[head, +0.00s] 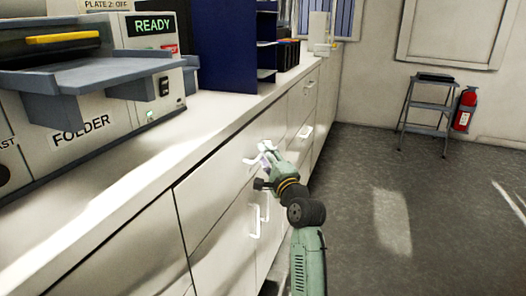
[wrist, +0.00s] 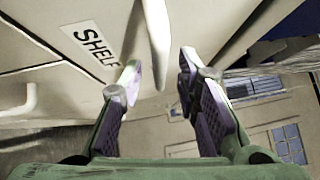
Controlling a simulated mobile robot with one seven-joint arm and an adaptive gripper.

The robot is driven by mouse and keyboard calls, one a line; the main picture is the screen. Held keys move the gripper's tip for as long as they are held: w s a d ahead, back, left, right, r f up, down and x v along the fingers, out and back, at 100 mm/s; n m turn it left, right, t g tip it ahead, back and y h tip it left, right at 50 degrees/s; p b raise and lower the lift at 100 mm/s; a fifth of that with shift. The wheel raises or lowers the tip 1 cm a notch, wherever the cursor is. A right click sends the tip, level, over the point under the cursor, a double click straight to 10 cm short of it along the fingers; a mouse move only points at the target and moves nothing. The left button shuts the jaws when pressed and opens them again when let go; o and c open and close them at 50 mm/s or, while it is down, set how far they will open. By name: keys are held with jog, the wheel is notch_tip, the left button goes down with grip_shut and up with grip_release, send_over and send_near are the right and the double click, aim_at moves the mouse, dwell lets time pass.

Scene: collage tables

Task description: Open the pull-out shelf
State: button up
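The pull-out shelf's front, marked by a SHELF label (wrist: 90,42), is a pale panel below the counter and looks closed. Its white bar handle (wrist: 158,35) runs down into the gap between my fingertips in the wrist view. My gripper (wrist: 158,74) is open, with a finger on each side of the handle and visible space beside it. In the head view my gripper (head: 265,153) is at the upper cabinet front, just below the counter edge. It hides most of the handle and the label there.
The counter (head: 130,168) carries a folder machine (head: 75,90) and a dark blue organizer (head: 223,45). Another white handle (head: 254,220) sits on the cabinet below my gripper. Open grey floor (head: 400,215) lies to the right. A step stool (head: 430,108) and a red extinguisher (head: 464,110) stand at the back wall.

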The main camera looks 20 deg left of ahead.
jog(key=shift+x, duration=1.05)
grip_shut()
jog(key=shift+f, duration=0.1)
